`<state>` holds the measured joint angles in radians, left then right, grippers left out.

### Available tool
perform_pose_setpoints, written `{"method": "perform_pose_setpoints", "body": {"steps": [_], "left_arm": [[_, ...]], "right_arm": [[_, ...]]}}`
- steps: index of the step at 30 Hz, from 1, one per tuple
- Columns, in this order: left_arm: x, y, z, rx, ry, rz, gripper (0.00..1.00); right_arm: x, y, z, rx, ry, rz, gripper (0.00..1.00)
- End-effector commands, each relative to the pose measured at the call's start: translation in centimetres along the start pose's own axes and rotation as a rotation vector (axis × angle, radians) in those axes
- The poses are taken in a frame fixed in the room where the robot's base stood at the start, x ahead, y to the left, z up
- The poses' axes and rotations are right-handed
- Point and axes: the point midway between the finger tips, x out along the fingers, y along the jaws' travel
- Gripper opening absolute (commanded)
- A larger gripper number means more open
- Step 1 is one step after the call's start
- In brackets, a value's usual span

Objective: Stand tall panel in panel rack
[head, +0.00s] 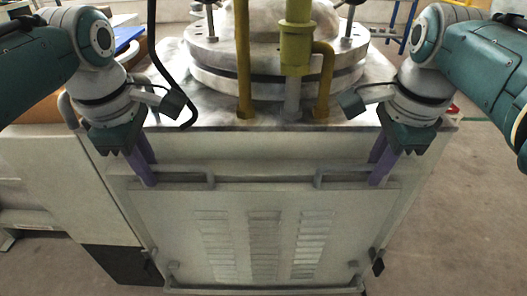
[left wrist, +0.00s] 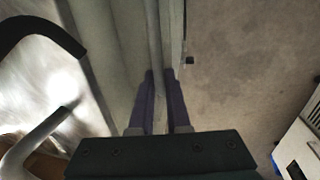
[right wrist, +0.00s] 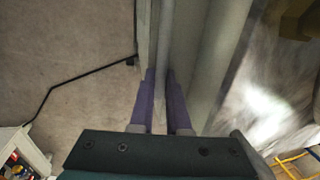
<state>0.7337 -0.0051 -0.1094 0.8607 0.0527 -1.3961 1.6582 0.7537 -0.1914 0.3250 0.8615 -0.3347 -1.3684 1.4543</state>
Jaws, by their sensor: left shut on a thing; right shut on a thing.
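The tall panel (head: 262,204) is a pale grey upright sheet with columns of louvre slots, in front of the machine in the head view. Two bar handles run along its top, a left handle (head: 190,180) and a right handle (head: 340,181). My left gripper (head: 150,180) is shut on the panel's top left part, its purple fingers on either side of a thin bar in the left wrist view (left wrist: 160,80). My right gripper (head: 378,180) is shut the same way at the top right. I cannot tell whether the panel touches the machine. I cannot make out a panel rack.
The machine (head: 400,118) stands right behind the panel, with a round flanged vessel (head: 205,62) and yellow pipes (head: 243,70) on top. A black hose (head: 162,75) hangs near my left gripper. Bare floor (head: 460,230) lies to the right.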

Motion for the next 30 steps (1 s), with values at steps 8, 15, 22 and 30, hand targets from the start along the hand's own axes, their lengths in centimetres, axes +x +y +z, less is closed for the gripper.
{"method": "perform_pose_setpoints", "body": {"steps": [8, 15, 22, 30], "left_arm": [[0.0, 0.0, -0.1, 0.000, 0.002, 0.000, 0.00], [-0.6, 0.3, -0.1, 0.000, 0.001, 0.004, 0.00], [-2.6, 0.7, -0.1, -0.001, 0.001, 0.005, 0.00], [-5.0, 1.1, -0.1, -0.001, 0.001, 0.005, 0.00]], "right_arm": [[0.0, 0.0, -0.1, 0.000, 0.002, 0.001, 0.00], [-0.6, -0.2, -0.1, 0.001, 0.002, -0.003, 0.00], [-2.5, -0.6, -0.1, 0.000, 0.003, -0.003, 0.00], [-4.9, -1.1, -0.1, 0.000, 0.003, -0.003, 0.00]]}}
